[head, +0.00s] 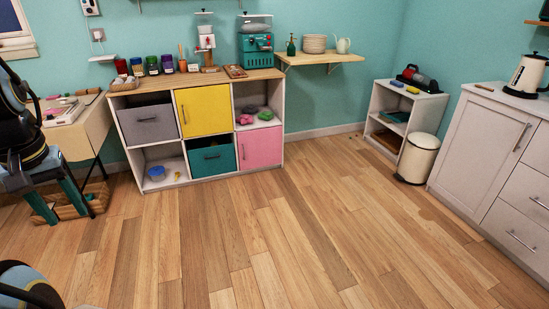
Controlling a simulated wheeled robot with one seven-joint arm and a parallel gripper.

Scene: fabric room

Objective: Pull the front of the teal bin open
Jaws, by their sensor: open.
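The teal bin (212,158) sits in the bottom middle compartment of the white cube shelf (180,184) against the back wall. Its front looks shut, about flush with the shelf, with a dark handle across its upper middle. My gripper (72,217) is at the left edge of the head view, pointing down with its two fingers apart. It is empty and well to the left of the teal bin, not touching it. No part of the bin's front is hidden.
A yellow door (203,110), a grey bin (149,124) and a pink door (260,147) surround the teal bin. A blue bowl (157,173) sits in the open lower left compartment. A table (82,122) stands left, beside my arm. The wooden floor (240,240) before the shelf is clear.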

